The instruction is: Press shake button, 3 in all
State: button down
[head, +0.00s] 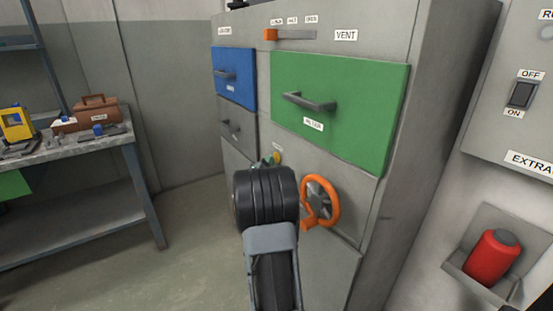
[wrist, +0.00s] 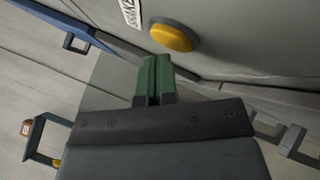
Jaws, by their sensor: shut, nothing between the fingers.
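The yellow round shake button (wrist: 172,36) sits on the grey cabinet front, beside a white label (wrist: 132,12) reading SHAKE. In the head view the button (head: 278,157) shows as a small yellow spot just beyond my wrist. My gripper (wrist: 154,62) has its green fingers shut together and empty. Its tips are close to the button's lower left edge in the wrist view; I cannot tell whether they touch it. In the head view my dark wrist hides most of my gripper (head: 268,161).
An orange handwheel (head: 320,202) stands out right of my wrist. Above are a green door (head: 345,130) with a bar handle, a blue drawer (head: 233,92) and an orange-knobbed vent slider (head: 271,35). A workbench (head: 80,148) stands left; the floor between is clear.

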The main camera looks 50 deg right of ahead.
jog(key=shift+s+d, duration=0.15)
jog(key=shift+d, duration=0.3)
dwell(0.6)
jog(key=shift+a, duration=0.15)
dwell(0.3)
jog(key=shift+w+a, duration=0.25)
jog(key=shift+a, duration=0.45)
jog(key=shift+w+a+p, duration=0.1)
jog(key=shift+w+a, duration=0.15)
jog(key=shift+a, duration=0.55)
jog(key=shift+w+a+p, duration=0.15)
jog(key=shift+w+a, duration=0.15)
jog(key=shift+a, duration=0.45)
jog(key=shift+w+a+p, duration=0.1)
jog(key=shift+w+a, duration=0.15)
jog(key=shift+a, duration=0.55)
